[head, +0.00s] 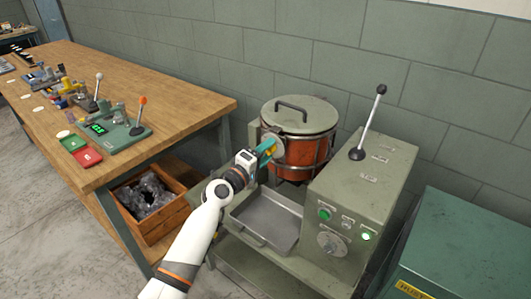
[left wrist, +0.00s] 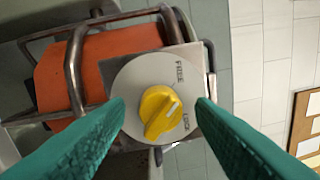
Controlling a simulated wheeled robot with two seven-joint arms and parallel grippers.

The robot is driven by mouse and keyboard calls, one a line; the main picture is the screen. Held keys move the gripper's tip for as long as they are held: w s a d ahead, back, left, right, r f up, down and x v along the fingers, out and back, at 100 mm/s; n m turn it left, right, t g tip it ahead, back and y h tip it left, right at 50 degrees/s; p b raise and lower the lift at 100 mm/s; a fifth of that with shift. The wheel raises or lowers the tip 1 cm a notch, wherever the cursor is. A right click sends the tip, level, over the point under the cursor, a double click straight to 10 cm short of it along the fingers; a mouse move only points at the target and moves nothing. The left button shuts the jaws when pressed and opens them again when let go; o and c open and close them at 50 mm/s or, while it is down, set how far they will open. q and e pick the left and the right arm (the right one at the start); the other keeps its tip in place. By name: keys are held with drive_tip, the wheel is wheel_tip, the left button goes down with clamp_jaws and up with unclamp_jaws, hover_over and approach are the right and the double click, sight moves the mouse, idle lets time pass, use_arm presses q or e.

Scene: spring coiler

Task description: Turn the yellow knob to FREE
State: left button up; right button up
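The yellow knob (left wrist: 160,112) sits on a round grey dial plate (left wrist: 134,82) in the left wrist view. The plate reads FREE near its top right and LOCK near its lower right. In the head view, my left gripper (head: 268,147) reaches the dial beside the orange drum (head: 308,152) and hides the knob.
The lidded drum sits in a metal frame. A grey tray (head: 236,222) lies below my left gripper. A control box (head: 365,190) with a lever (head: 370,122) and green lights stands to the right. A wooden workbench (head: 185,105) with small devices stands at the left.

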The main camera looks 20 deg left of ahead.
use_arm(q)
drive_tip(key=v, duration=1.2)
drive_tip(key=shift+b, duration=0.4)
drive_tip(key=s+a+f+m+g+y, duration=0.1)
drive_tip(key=s+f+g+y, duration=0.1)
drive_tip(key=f, duration=1)
drive_tip(key=s+f+m+g+y, duration=0.1)
drive_tip(key=f+g, duration=0.2)
drive_tip(key=f, duration=0.9)
drive_tip(key=s+f+m+g+y, duration=0.1)
drive_tip(key=s+f+m+g, duration=0.1)
drive_tip(key=s+f, duration=0.45)
drive_tip(key=s+f+m+g+y, duration=0.15)
drive_tip(key=s+f, duration=0.25)
drive_tip(key=f, duration=0.6)
drive_tip(key=s+f+m+g, duration=0.2)
drive_tip(key=s+f, duration=0.4)
drive_tip(key=s, duration=0.5)
drive_tip(key=s+d+f+m+g, duration=0.1)
drive_tip(key=s+f+m+g, duration=0.2)
drive_tip(key=s, duration=0.9)
drive_tip(key=s+f+m+g, duration=0.3)
drive_tip(key=s+f, duration=0.6)
drive_tip(key=s, duration=0.3)
drive_tip(key=shift+s+d+m+y, duration=0.2)
drive_tip(key=shift+d+m+y, duration=0.1)
drive_tip(key=shift+m+y, duration=0.2)
